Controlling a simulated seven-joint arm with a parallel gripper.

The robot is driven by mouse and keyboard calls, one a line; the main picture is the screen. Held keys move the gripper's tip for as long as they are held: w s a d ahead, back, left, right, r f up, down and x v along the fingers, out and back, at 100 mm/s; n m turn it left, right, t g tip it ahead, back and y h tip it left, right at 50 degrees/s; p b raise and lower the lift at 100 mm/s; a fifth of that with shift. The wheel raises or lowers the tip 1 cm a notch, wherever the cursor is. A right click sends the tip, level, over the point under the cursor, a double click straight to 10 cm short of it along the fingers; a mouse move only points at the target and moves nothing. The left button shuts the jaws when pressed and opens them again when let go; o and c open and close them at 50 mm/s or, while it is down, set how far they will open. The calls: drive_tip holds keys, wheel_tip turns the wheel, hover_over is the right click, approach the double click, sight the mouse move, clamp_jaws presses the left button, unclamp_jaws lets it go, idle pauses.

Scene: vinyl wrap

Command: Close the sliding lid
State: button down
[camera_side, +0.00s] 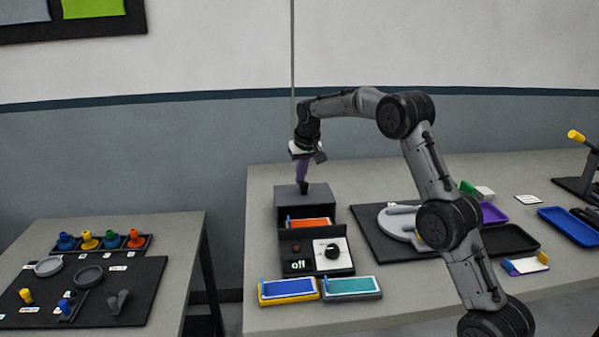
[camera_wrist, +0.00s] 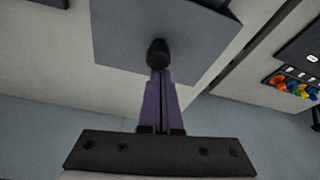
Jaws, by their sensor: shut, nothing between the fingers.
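A dark grey box stands near the left end of the main table, with its sliding lid (camera_side: 310,198) over the back part. The front part is open and shows an orange piece with a white edge (camera_side: 310,223) inside. In the wrist view the lid (camera_wrist: 125,35) is a grey plate with a black knob (camera_wrist: 158,52). My gripper (camera_side: 303,182) points down above the lid. Its purple fingers (camera_wrist: 159,75) are together and empty, with the tips right at the knob. I cannot tell whether they touch it.
In front of the box are a panel with a black dial (camera_side: 333,251) and an "off" display, then a blue pad (camera_side: 288,288) and a teal pad (camera_side: 350,286). A black mat with a grey fixture (camera_side: 400,225) lies to the right. A second table (camera_side: 180,240) stands left, across a gap.

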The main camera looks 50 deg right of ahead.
drive_tip(key=s+a, duration=0.7)
drive_tip(key=shift+s, duration=0.15)
drive_tip(key=shift+s+a+f, duration=0.15)
drive_tip(key=shift+s+a, duration=0.05)
drive_tip(key=shift+a, duration=0.05)
